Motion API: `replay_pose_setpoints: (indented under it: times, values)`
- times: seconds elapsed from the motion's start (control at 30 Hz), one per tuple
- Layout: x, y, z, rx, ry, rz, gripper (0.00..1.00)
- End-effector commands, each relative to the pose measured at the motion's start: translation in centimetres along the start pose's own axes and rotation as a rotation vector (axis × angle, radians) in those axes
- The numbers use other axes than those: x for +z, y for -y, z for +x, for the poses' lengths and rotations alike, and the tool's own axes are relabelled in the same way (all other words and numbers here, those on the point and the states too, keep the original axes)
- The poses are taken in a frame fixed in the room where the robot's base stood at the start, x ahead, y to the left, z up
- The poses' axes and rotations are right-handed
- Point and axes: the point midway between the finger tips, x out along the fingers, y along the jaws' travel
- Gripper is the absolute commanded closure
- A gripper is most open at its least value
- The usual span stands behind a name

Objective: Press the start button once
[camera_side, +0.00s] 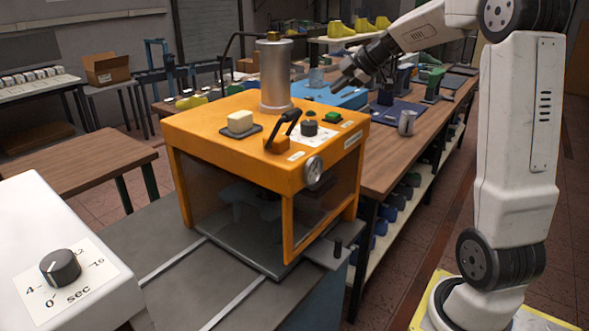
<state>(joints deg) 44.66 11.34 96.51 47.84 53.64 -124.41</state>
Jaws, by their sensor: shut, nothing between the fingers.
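The orange machine (225,130) stands on a grey bench. On its top, near the back right corner, is a green button (334,118) on a dark base; its label is too small to read. A smaller round green button or lamp (310,114) sits to its left, at the back of a white dial plate. I cannot tell from lettering which is the start button. My gripper (340,84) is shut and empty. It appears above and behind the machine's back right corner, tilted down to the left, apart from both green parts.
On the machine's top are a black dial (309,128), a black lever (285,130), a pale block (240,121) and a tall metal cylinder (275,76). A metal cup (406,123) and a blue case (330,93) stand on the wooden bench behind.

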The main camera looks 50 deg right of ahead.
Motion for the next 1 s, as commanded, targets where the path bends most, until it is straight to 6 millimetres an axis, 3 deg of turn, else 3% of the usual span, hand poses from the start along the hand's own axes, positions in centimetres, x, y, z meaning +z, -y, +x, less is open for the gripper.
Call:
replay_pose_setpoints:
  times: [0.23,1.0]
  values:
    - [-0.63,-0.61,-0.88,-0.001,0.001,0.000,1.00]
    - [-0.81,0.01,-0.90,-0.019,0.008,0.008,1.00]
